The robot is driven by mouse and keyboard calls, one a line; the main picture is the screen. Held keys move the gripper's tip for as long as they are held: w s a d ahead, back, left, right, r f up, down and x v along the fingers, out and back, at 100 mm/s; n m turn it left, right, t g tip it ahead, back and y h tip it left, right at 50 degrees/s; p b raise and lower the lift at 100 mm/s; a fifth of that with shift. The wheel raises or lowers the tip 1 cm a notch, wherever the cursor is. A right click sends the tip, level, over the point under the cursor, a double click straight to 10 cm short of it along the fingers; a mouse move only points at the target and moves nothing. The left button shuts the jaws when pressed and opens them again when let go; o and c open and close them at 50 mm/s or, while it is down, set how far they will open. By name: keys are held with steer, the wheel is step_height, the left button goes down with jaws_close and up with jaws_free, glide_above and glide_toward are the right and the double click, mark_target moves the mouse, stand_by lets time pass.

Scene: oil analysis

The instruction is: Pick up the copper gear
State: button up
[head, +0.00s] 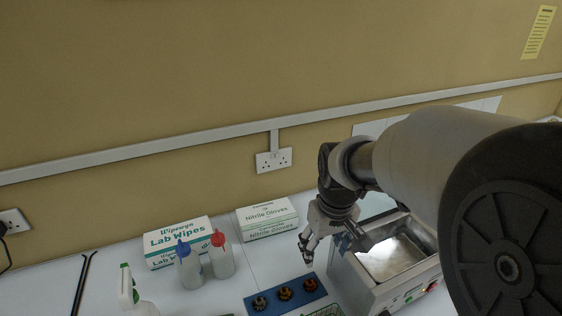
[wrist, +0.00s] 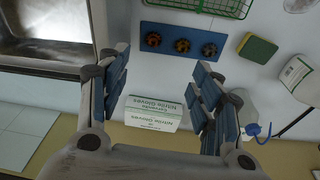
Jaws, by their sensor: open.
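A blue holder (head: 273,304) on the white bench carries three small gears in a row. I cannot tell for sure which brownish gear is copper. My gripper (head: 332,240) is open and empty, above the bench and behind the holder. Its blue-padded fingers (wrist: 160,80) are spread, clear of the gears.
A metal bath (head: 390,262) stands right of the holder, under my arm. A glove box (head: 267,218), a wipes box (head: 178,242) and bottles with blue (head: 189,266) and red (head: 220,256) caps stand behind and left. A green wire basket (wrist: 215,6) and sponge (wrist: 258,48) lie near the holder.

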steer(key=w+f+n+g+p, duration=0.1)
steer(key=w+f+g+p, duration=0.1)
steer(key=w+f+p, duration=0.45)
steer(key=b, duration=0.3)
glide_above(310, 283)
step_height(310, 283, down, 13)
steer(key=shift+f, duration=0.1)
steer(key=shift+f+b, duration=0.5)
steer(key=shift+f, duration=2.5)
steer(key=shift+r, duration=0.1)
steer(key=c, duration=1.3)
